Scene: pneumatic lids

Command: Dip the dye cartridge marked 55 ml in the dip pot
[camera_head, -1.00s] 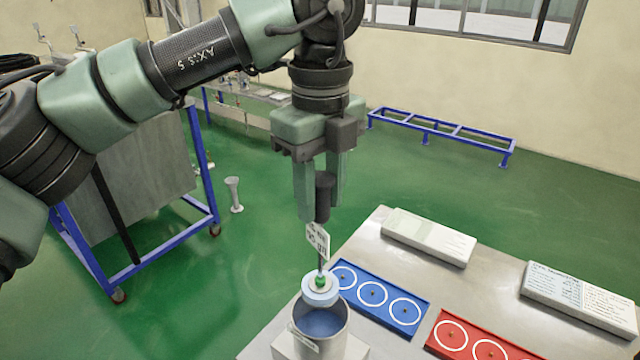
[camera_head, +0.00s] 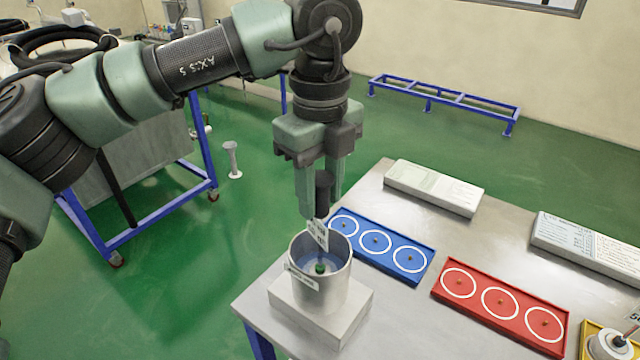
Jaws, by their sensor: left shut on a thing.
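My left gripper (camera_head: 320,200) is shut on the black handle of a dye cartridge (camera_head: 323,190) and holds it upright above the dip pot. A white tag (camera_head: 318,233) hangs on its rod; its writing is too small to read. The cartridge's pale disc with a green knob is down inside the dip pot (camera_head: 335,290), below the rim. The dip pot is a grey metal cylinder with a label, standing on a pale square block. Whether the disc touches the blue liquid cannot be told. My right gripper is out of view.
A blue tray (camera_head: 432,262) and a red tray (camera_head: 437,290), both with white rings, lie on the metal table (camera_head: 375,195). Another tagged cartridge (camera_head: 608,347) stands at the lower right on a yellow tray. Two pale slabs (camera_head: 433,188) (camera_head: 590,243) lie behind.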

